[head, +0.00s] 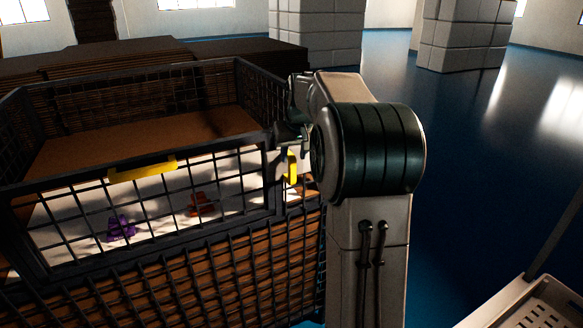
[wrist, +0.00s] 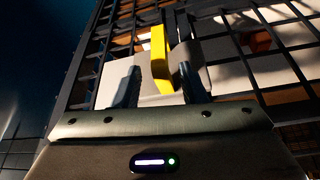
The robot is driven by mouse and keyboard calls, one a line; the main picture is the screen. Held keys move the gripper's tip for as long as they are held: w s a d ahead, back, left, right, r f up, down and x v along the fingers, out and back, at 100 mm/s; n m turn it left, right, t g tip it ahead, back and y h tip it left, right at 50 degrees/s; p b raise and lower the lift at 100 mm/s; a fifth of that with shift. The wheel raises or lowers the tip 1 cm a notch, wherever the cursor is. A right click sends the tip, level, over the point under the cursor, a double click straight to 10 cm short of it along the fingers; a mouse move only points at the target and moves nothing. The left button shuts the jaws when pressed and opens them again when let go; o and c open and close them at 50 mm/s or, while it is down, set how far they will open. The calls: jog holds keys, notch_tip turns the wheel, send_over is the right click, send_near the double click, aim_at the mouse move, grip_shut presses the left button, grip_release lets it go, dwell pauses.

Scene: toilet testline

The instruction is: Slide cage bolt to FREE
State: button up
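The cage (head: 140,265) is a dark wire-mesh box with a framed front panel. A yellow bolt handle (head: 291,167) shows at the panel's right end, beside my arm. In the wrist view the yellow bolt handle (wrist: 160,58) stands upright between the two dark fingers of my gripper (wrist: 159,80). The fingers are spread, with a clear gap to the left one; the right one is close to the handle, and I cannot tell whether it touches. In the head view my gripper (head: 292,135) is partly hidden by my wrist. No FREE marking is readable.
A yellow bar (head: 143,168) sits on the panel's top rail. A purple item (head: 121,228) and a red item (head: 201,203) lie inside the cage. Brown stacks (head: 150,58) stand behind it. The blue floor to the right is open, with a pale tray (head: 535,305) at bottom right.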

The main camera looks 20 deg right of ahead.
aim_at(292, 163)
jog(key=x, duration=0.7)
jog(key=shift+f+p, duration=0.1)
jog(key=shift+p, duration=0.3)
grip_shut()
